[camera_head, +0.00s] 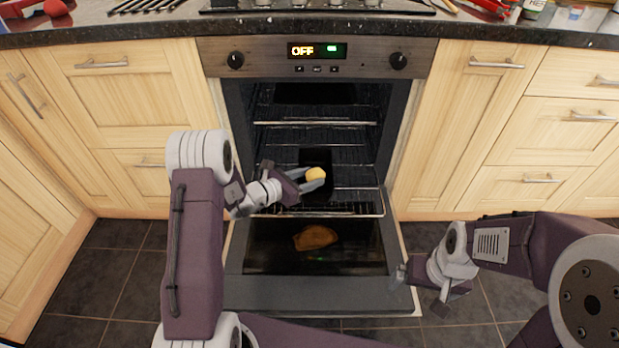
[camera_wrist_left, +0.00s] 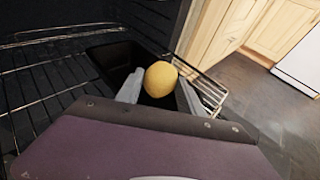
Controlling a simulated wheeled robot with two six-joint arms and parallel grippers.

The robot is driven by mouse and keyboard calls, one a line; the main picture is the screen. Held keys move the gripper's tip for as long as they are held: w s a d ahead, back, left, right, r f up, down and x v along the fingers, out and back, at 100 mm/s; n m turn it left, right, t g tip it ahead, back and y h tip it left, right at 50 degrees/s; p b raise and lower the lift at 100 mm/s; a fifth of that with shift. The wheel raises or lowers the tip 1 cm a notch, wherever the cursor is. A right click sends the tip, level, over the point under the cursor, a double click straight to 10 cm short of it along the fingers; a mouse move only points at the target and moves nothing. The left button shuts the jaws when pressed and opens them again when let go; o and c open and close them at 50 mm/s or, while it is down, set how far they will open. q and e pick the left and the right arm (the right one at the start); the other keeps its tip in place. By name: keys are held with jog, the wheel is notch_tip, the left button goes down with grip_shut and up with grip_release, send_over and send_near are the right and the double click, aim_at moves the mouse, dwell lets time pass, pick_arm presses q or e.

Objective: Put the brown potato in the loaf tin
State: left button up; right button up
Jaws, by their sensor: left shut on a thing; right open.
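A yellow-brown potato (camera_head: 316,174) is held between the fingertips of my left gripper (camera_head: 311,180), which is shut on it. The potato also shows in the left wrist view (camera_wrist_left: 161,79). The black loaf tin (camera_head: 317,157) sits on the pulled-out oven rack. In the head view the potato and fingers overlap the tin. In the left wrist view the tin (camera_wrist_left: 113,60) shows behind and beside the potato, its near part hidden by potato and fingers. I cannot tell the potato's exact height over it. My right gripper (camera_head: 417,291) is open and empty beside the oven door.
The oven door (camera_head: 318,297) is folded down, with a brown patch (camera_head: 315,237) on its glass, an object or a reflection. The wire rack (camera_head: 350,209) juts out above it. Wooden cupboards (camera_head: 458,130) flank the oven. The counter edge (camera_head: 150,34) runs above.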

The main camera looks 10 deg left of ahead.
pick_arm(q)
jog(key=o, duration=1.4)
